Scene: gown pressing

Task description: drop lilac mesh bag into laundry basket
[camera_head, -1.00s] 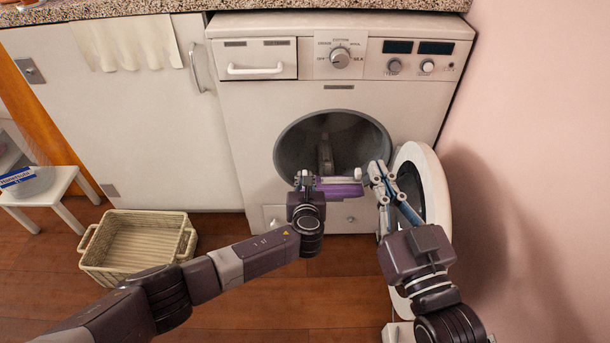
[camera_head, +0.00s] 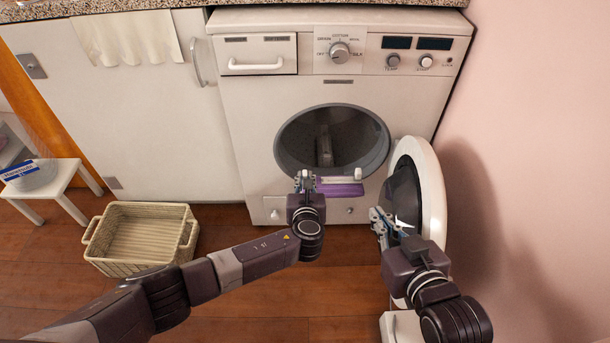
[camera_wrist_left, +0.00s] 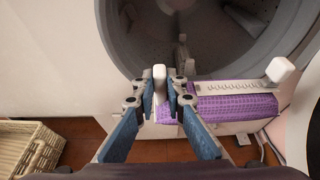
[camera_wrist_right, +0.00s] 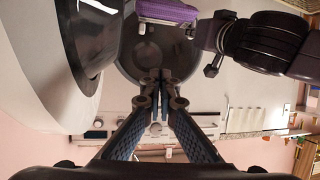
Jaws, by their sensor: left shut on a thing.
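The lilac mesh bag (camera_head: 342,189) is a flat, purple, box-like bundle with pale ends, held level in front of the washing machine's round opening. It also shows in the left wrist view (camera_wrist_left: 236,107) and at the top of the right wrist view (camera_wrist_right: 166,12). My left gripper (camera_head: 305,180) is shut on its left end. My right gripper (camera_head: 378,214) is apart from the bag, by the open door; its fingertips meet in the right wrist view (camera_wrist_right: 161,76), with nothing seen between them. The cream laundry basket (camera_head: 122,266) stands empty on the floor at left.
The washing machine (camera_head: 230,110) has its round door (camera_head: 432,190) swung open to the right, near the pink wall. A small white stool (camera_head: 62,178) with a container on it stands at far left. White cupboard doors (camera_head: 130,110) are behind the basket.

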